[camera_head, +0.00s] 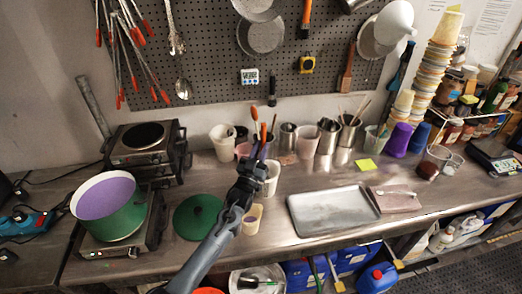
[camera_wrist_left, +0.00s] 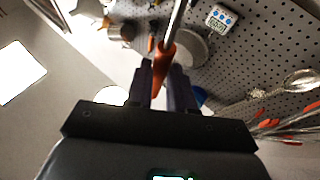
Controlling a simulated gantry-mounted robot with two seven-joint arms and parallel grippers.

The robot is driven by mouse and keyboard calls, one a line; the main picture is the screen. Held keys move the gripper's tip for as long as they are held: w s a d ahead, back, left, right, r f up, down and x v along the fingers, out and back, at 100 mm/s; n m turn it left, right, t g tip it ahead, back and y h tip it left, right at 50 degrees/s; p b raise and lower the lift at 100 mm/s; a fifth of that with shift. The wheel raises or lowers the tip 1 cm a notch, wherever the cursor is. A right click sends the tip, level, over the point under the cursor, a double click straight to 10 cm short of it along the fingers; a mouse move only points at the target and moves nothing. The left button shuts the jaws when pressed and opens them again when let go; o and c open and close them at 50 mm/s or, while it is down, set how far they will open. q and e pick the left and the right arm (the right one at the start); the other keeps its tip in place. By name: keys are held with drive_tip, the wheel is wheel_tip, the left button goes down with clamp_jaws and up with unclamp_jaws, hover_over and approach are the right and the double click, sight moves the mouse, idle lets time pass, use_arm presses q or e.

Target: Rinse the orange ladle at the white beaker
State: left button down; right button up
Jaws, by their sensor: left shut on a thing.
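My left gripper (camera_head: 257,155) is over the bench in the head view, shut on the orange ladle (camera_head: 263,132). In the left wrist view the ladle's orange handle (camera_wrist_left: 163,58) is between the fingers (camera_wrist_left: 162,85), with its metal shaft running up out of the picture. The ladle's bowl cannot be made out. A white beaker (camera_head: 271,182) stands on the bench just right of the gripper, partly hidden by it. I cannot tell whether the ladle touches it. My right gripper is not in view.
A green pot with purple liquid (camera_head: 112,207) sits on a hotplate at left, with a green lid (camera_head: 197,216) beside it. A small yellowish cup (camera_head: 252,219) stands near the arm. A metal tray (camera_head: 332,212) lies right. Pitchers and cups line the back.

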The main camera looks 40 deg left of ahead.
sight(262, 130)
use_arm(q)
wheel_tip(262, 130, up, 8)
drive_tip(key=p, duration=0.5)
drive_tip(key=shift+r+p, duration=0.2)
drive_tip(key=shift+p, duration=0.2)
idle(1.8)
idle(0.8)
drive_tip(key=shift+f, duration=0.2)
drive_tip(key=shift+f+b, duration=0.7)
drive_tip(key=shift+b, duration=0.05)
wheel_tip(262, 130, down, 9)
drive_tip(key=b, duration=0.7)
drive_tip(key=shift+w+r, duration=0.15)
drive_tip(key=shift+w, duration=0.25)
drive_tip(key=shift+w+b, duration=0.15)
drive_tip(key=shift+b, duration=0.25)
